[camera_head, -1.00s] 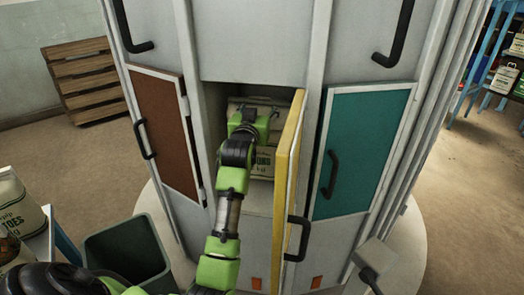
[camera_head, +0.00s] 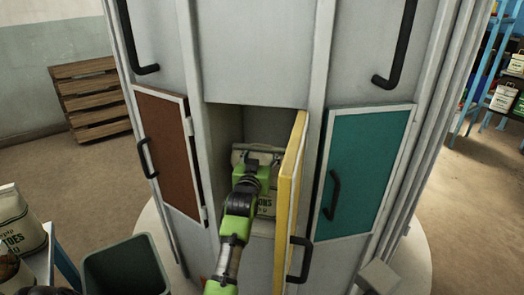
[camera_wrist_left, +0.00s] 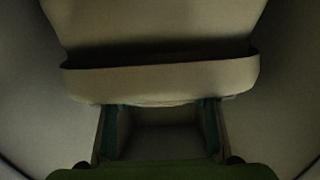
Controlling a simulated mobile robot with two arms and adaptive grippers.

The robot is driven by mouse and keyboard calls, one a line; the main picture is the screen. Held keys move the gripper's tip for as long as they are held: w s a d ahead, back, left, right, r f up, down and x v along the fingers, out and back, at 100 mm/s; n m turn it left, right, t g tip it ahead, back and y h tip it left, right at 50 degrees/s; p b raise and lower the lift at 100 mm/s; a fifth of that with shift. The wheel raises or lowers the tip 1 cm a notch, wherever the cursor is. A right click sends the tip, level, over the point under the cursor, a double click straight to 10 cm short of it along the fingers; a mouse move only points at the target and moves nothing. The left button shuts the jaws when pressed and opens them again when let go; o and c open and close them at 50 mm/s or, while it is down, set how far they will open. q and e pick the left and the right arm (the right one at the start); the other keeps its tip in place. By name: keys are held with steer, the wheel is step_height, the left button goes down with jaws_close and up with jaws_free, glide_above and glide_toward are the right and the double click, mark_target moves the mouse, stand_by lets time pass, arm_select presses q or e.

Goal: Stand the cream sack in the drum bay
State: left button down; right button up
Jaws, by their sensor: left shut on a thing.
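The cream sack (camera_head: 267,206), with dark green lettering, is inside the open bay (camera_head: 227,128) of the tall grey drum. It looks upright. My left gripper (camera_head: 262,158) reaches into the bay from the front and is shut on the sack's top. My arm hides much of the sack's front, and I cannot tell whether its base touches the bay floor. In the left wrist view the sack (camera_wrist_left: 160,82) fills the upper middle, its top band near the two fingers (camera_wrist_left: 160,128). My right gripper is not in view.
The bay's yellow door (camera_head: 290,185) stands open close to the right of my arm. A brown door (camera_head: 170,150) and a teal door (camera_head: 367,160) are shut. A dark bin (camera_head: 125,268) and a side table with another sack (camera_head: 18,225) are at lower left.

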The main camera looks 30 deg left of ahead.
arm_select(q)
steer(key=shift+r, duration=0.55)
steer(key=c, duration=0.9)
jaws_free()
steer(key=shift+f, duration=0.6)
steer(key=shift+o, duration=0.3)
steer(key=shift+s+d+r, duration=0.15)
steer(key=shift+s+d, duration=0.15)
steer(key=shift+s, duration=0.25)
steer(key=v, duration=1.1)
steer(key=shift+b, duration=0.3)
